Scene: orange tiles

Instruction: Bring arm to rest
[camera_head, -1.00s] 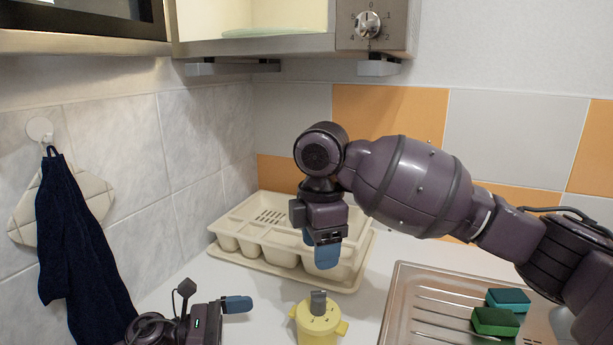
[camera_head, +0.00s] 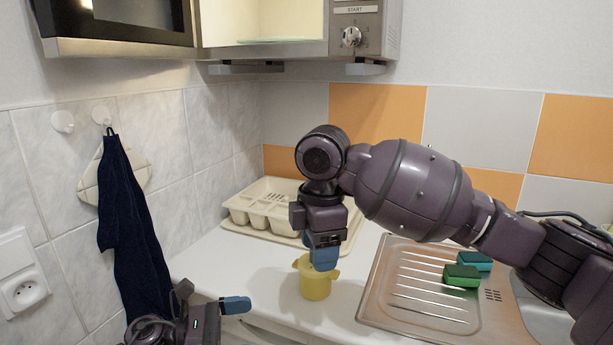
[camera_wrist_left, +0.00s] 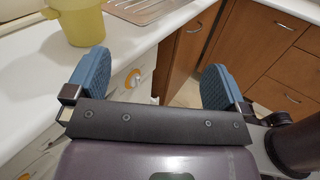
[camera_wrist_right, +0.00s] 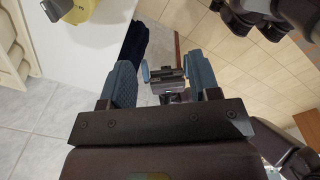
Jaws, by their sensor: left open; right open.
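My right gripper (camera_head: 324,257) points down at the end of the raised right arm, in front of the yellow pot (camera_head: 316,284) in the head view. In the right wrist view its blue fingers (camera_wrist_right: 160,84) are apart with nothing between them. My left gripper (camera_head: 236,305) is low at the left, beyond the counter's front edge. In the left wrist view its blue fingers (camera_wrist_left: 153,82) are wide apart and empty. The yellow pot stands on the counter, and it also shows at the top left of the left wrist view (camera_wrist_left: 84,22).
A cream cutlery tray (camera_head: 240,217) is at the counter's back corner. A dark towel (camera_head: 128,215) hangs on the left wall.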

